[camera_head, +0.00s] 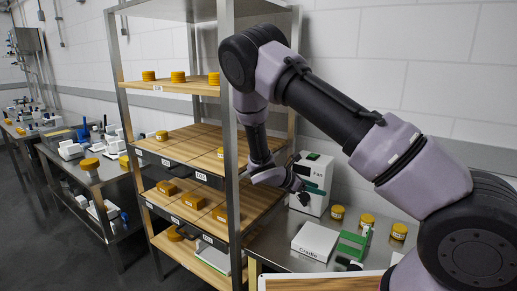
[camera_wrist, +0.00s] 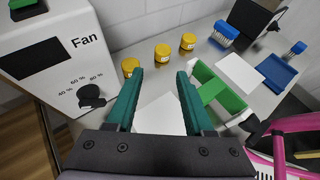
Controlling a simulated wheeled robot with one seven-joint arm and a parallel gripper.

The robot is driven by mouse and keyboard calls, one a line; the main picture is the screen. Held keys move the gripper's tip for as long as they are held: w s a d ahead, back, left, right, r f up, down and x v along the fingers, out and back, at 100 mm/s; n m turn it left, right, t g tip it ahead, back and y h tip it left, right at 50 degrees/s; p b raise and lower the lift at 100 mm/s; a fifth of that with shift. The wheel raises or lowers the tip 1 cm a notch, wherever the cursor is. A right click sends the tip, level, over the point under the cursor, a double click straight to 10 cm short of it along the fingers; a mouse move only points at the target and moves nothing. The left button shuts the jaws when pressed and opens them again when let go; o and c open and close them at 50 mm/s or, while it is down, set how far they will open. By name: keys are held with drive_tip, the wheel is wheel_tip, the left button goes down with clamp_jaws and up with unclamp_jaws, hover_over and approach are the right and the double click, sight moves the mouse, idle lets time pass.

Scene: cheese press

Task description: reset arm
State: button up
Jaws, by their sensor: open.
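My gripper (camera_wrist: 158,100) is open and empty in the wrist view, its two green fingers apart above a white box (camera_wrist: 160,115) on the metal counter. In the head view my arm reaches from the right, and my gripper (camera_head: 299,190) hangs beside the shelf rack, in front of the white fan control box (camera_head: 318,170). The fingertips are small and partly lost against that box there. In the wrist view the fan box (camera_wrist: 45,50) with its dark dial stands left of the fingers. No object is between the fingers.
The wooden-shelved rack (camera_head: 190,140) with yellow cheeses stands left of my gripper. Several yellow jars (camera_head: 367,220) stand on the counter (camera_head: 285,240) behind a white box (camera_head: 315,241) and a green-and-white tray (camera_head: 353,245). Blue brushes (camera_wrist: 226,33) lie at the back right.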

drive_tip(key=s+d+r+m+t+y, duration=0.1)
drive_tip(key=s+r+m+y, duration=0.3)
drive_tip(key=s+r+m, duration=0.4)
drive_tip(key=s+d+r+m+t+y, duration=0.1)
drive_tip(key=s+r+m+y, duration=0.4)
drive_tip(key=s+r+m, duration=0.4)
drive_tip(key=s+d+r+m+t+y, duration=0.1)
drive_tip(key=s+r+m+y, duration=0.4)
drive_tip(key=r, duration=1.5)
drive_tip(key=shift+s+d+m, duration=0.6)
drive_tip(key=shift+s+m, duration=1.3)
drive_tip(key=shift+s, duration=0.15)
drive_tip(key=shift+r, duration=0.1)
